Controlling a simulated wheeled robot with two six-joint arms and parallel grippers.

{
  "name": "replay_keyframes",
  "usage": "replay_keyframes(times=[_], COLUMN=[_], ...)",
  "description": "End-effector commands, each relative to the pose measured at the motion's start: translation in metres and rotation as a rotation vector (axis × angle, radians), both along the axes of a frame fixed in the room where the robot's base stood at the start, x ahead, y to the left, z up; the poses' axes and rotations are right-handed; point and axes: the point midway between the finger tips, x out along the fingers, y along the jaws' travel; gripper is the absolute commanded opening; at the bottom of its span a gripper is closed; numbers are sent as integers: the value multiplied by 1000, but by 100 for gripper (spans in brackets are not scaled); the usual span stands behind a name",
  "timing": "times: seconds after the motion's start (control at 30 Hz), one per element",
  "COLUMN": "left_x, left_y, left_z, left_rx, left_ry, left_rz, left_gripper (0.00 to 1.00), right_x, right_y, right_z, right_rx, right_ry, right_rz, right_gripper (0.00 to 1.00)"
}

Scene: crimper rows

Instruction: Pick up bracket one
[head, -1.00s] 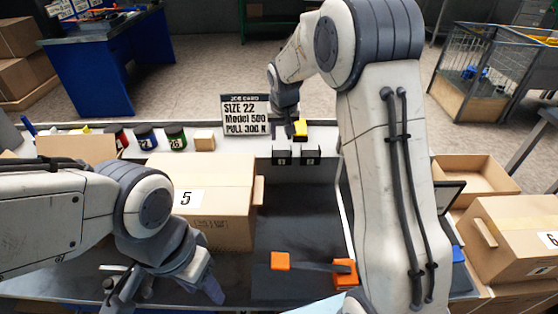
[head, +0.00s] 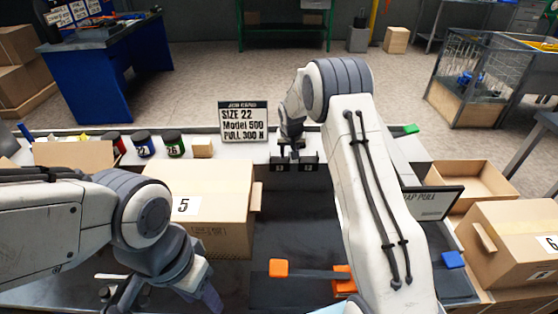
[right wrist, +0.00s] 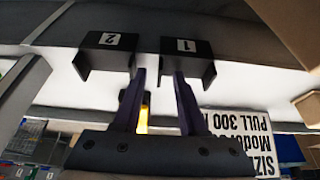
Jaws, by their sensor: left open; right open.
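Bracket one (head: 279,165) is a small dark bracket with a white "1" label, at the back of the bench. It also shows in the right wrist view (right wrist: 187,58). A like bracket labelled "2" (head: 308,165) stands beside it, to the right in the head view; the right wrist view shows it too (right wrist: 105,52). My right gripper (head: 292,150) is open at the brackets. In the right wrist view its fingers (right wrist: 160,78) reach toward bracket one's "2"-side edge and the gap; contact cannot be told. My left gripper (head: 170,293) is open and empty at the front left.
A job card (head: 243,121) stands behind the brackets. A carton marked 5 (head: 205,205) is left of the dark mat. An orange-ended tool (head: 278,268) lies in front. Paint jars (head: 175,144) line the back left. A dark panel (head: 432,203) stands right of my right arm.

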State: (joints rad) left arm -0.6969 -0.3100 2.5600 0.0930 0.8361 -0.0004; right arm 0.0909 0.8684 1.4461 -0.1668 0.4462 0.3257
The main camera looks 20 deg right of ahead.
Motion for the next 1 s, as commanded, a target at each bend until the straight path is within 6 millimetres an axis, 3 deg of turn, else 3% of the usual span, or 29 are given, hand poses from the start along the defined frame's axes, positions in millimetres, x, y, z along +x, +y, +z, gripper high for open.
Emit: replay_keyframes(times=[0.23, 0.33, 0.37, 0.77, 1.0], left_x=[0, 0, 0, 0, 0], left_y=[0, 0, 0, 0, 0], left_z=[0, 0, 0, 0, 0], left_rx=[0, 0, 0, 0, 0], left_ry=[0, 0, 0, 0, 0], left_rz=[0, 0, 0, 0, 0], left_gripper=[50, 50, 50, 50, 50], right_x=[1, 1, 1, 1, 2], right_y=[-1, -1, -1, -1, -1], right_z=[-2, -2, -2, 4, 46], right_rx=[0, 0, 0, -1, -1], right_ry=[-1, 0, 0, -2, -7], right_rz=[0, 0, 0, 0, -1], right_gripper=[41, 3, 0, 0, 0])
